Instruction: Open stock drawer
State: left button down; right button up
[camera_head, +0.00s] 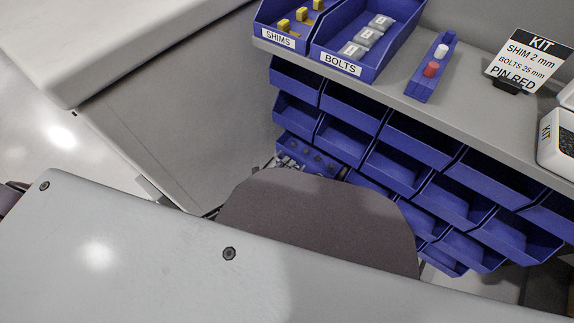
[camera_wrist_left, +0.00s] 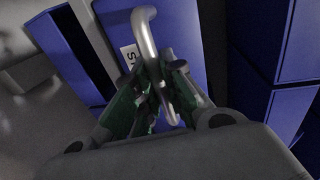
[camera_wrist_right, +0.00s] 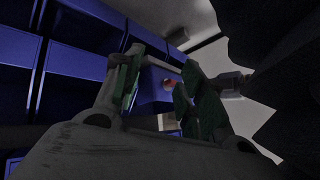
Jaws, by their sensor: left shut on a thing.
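The stock drawer is a blue-fronted drawer (camera_wrist_left: 180,45) with a white label, partly hidden, and a bent silver handle (camera_wrist_left: 146,38). My left gripper (camera_wrist_left: 158,95) is shut on this handle, its green-padded fingers at either side of it. In the head view, my arm hides most of that gripper and the handle. A blue drawer with several small dark parts (camera_head: 318,157) shows just above my arm there. My right gripper (camera_wrist_right: 157,95) is open and empty, with a blue holder and a red pin (camera_wrist_right: 169,84) visible beyond its fingers.
Rows of blue bins (camera_head: 408,155) hang under the grey shelf (camera_head: 400,95). On the shelf are the SHIMS bin (camera_head: 277,38), the BOLTS bin (camera_head: 341,64), a blue pin holder (camera_head: 424,85), a KIT sign (camera_head: 528,62) and a white kit box (camera_head: 556,150).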

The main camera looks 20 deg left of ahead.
pick_arm(q)
jog(key=shift+s, duration=0.15)
jog(key=f+p+v, duration=0.3)
jog(key=p+v, duration=0.5)
jog(key=v, duration=0.9)
jog(key=shift+s+f, duration=0.2)
jog(key=shift+s, duration=0.25)
pick_arm(e)
jog(key=s+d+r+n+g+h, duration=0.1)
jog(key=d+r+g+h, duration=0.1)
jog(key=r, duration=1.1)
jog(key=shift+d+r, duration=0.25)
jog(key=shift+d, duration=0.3)
pick_arm(q)
jog(key=shift+a, duration=0.15)
jog(key=c, duration=1.5)
grip_release()
jog(key=shift+w, duration=0.1)
jog(key=shift+s+a, duration=0.1)
jog(key=shift+s, duration=0.1)
pick_arm(e)
jog(key=shift+s, duration=0.1)
pick_arm(q)
jog(key=v, duration=1.1)
jog(key=shift+s, duration=0.3)
